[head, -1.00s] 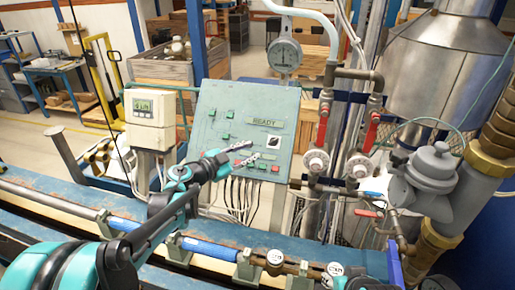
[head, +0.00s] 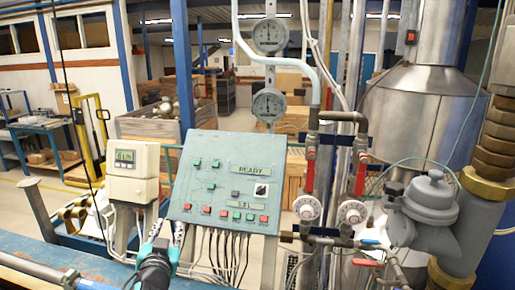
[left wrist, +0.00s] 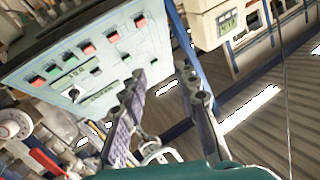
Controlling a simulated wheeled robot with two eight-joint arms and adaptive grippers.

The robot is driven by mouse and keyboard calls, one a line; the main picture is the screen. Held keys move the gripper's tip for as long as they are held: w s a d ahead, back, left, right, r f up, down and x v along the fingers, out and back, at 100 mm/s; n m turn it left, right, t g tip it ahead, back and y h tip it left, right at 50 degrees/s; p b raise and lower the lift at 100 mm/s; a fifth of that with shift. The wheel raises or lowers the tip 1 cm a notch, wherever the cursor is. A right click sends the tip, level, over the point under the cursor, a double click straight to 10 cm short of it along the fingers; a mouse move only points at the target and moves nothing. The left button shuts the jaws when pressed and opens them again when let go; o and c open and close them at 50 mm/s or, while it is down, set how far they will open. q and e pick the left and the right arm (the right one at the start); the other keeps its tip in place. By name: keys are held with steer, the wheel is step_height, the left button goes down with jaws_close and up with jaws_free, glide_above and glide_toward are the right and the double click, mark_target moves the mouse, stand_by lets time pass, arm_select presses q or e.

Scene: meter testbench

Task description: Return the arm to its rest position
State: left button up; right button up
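My left gripper (head: 167,232) is at the bottom of the head view, in front of the lower left edge of the sloped green control panel (head: 212,172). In the left wrist view its two fingers (left wrist: 162,75) stand apart with nothing between them, so it is open and empty. The panel (left wrist: 90,50) fills the upper left of that view, and I see no contact with it. My right gripper and right arm are in neither view.
Two round gauges (head: 270,105), red-handled valves (head: 310,172) and a grey metal meter body (head: 428,210) stand to the right. A blue bench beam (head: 40,255) runs along the lower left.

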arm_select(q)
steer(key=s+d+f+g+h+b, duration=0.1)
steer(key=s+d+f+g+b, duration=0.1)
steer(key=s+f, duration=0.8)
steer(key=s+d+f+n+g+h+b, duration=0.1)
steer(key=s+d+f+g+b, duration=0.1)
steer(key=s+d+f+g, duration=0.2)
steer(key=s+f+g, duration=0.3)
steer(key=s+f, duration=0.4)
steer(key=f, duration=0.4)
steer(key=shift+h, duration=0.4)
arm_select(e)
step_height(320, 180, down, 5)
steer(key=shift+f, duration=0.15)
